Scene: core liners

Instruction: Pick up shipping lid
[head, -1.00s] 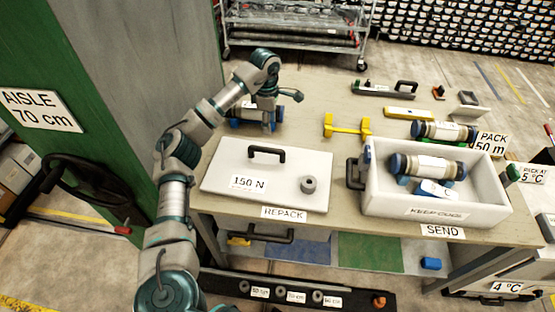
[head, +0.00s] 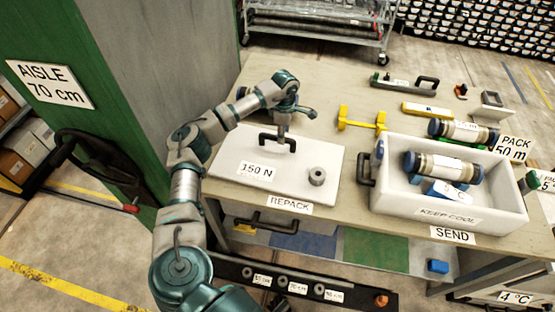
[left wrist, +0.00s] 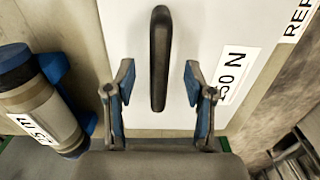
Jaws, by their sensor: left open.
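The shipping lid (head: 310,157) is a flat white slab with a black handle, lying on the table and labelled "150 N". It also shows in the left wrist view (left wrist: 200,30). Its black handle (left wrist: 160,58) stands lengthwise in the wrist picture, in line with the gap between my fingers. My left gripper (left wrist: 157,78) is open and empty, with one blue-padded finger to each side of the handle line. In the head view my left gripper (head: 284,128) is over the handle's far side and partly hides it. My right gripper is not in view.
The white box (head: 440,215) labelled "KEEP COOL" stands to the right with a core liner inside. Another core liner (left wrist: 40,105) lies beside the lid, left in the wrist view. A yellow stand (head: 361,119) is behind.

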